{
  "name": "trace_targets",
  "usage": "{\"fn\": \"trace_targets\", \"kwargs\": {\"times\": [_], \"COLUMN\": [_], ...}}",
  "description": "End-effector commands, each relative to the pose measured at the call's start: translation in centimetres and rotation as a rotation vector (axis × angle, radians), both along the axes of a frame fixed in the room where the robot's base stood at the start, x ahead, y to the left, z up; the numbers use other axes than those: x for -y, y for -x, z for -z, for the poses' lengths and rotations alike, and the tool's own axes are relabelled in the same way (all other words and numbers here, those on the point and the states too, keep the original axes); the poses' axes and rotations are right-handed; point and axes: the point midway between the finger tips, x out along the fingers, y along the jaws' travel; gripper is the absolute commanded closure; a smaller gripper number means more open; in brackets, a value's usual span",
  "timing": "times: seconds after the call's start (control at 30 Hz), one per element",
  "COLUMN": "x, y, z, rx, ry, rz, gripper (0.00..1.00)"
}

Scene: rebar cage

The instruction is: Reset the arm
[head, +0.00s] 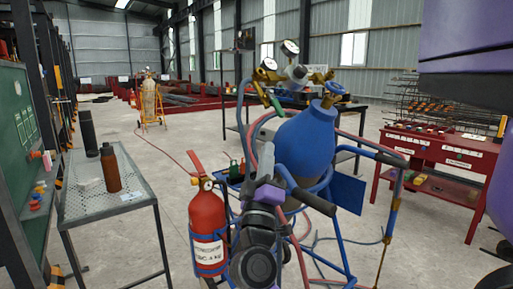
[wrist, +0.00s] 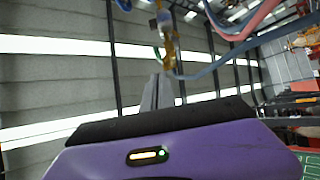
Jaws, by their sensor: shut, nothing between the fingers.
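My gripper (wrist: 157,92) shows in the wrist view as a narrow pair of grey fingers above its purple housing. The fingers are together with nothing between them. Behind them are the grey wall and bright window strips, with brass fittings and hoses at the top. In the head view, my dark grey and purple arm (head: 256,222) rises from the bottom centre, in front of the blue gas cylinder (head: 305,140) and its cart.
A red fire extinguisher (head: 207,225) stands just left of my arm. A mesh table (head: 130,192) with two bottles is at left, and a red workbench (head: 440,160) at right. A hose lies across the floor. Open floor (head: 175,150) shows toward the back left.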

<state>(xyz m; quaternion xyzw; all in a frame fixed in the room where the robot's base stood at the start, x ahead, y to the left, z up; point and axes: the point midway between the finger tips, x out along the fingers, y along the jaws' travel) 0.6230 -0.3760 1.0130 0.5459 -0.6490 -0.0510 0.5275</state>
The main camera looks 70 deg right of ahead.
Motion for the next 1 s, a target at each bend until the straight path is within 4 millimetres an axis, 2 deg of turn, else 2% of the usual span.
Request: {"fn": "trace_targets", "kwargs": {"times": [0.33, 0.5, 0.57, 0.67, 0.77, 0.9, 1.0], "x": [-0.3, -0.9, -1.4, -3.3, -6.2, -11.3, -15.4], "y": [-0.1, -2.1, -3.1, -5.0, -6.6, -7.8, -7.7], "z": [0.1, 0.1, 0.8, 3.3, 6.7, 11.7, 15.2], "rx": [-0.008, -0.002, 0.000, -0.009, -0.022, -0.032, -0.028], "ry": [0.005, -0.009, -0.029, -0.081, -0.152, -0.271, -0.373], "rz": [-0.004, -0.128, -0.204, -0.359, -0.527, -0.760, -0.917], "gripper": [1.00, 1.00, 1.00, 1.00, 1.00, 1.00, 1.00]}}
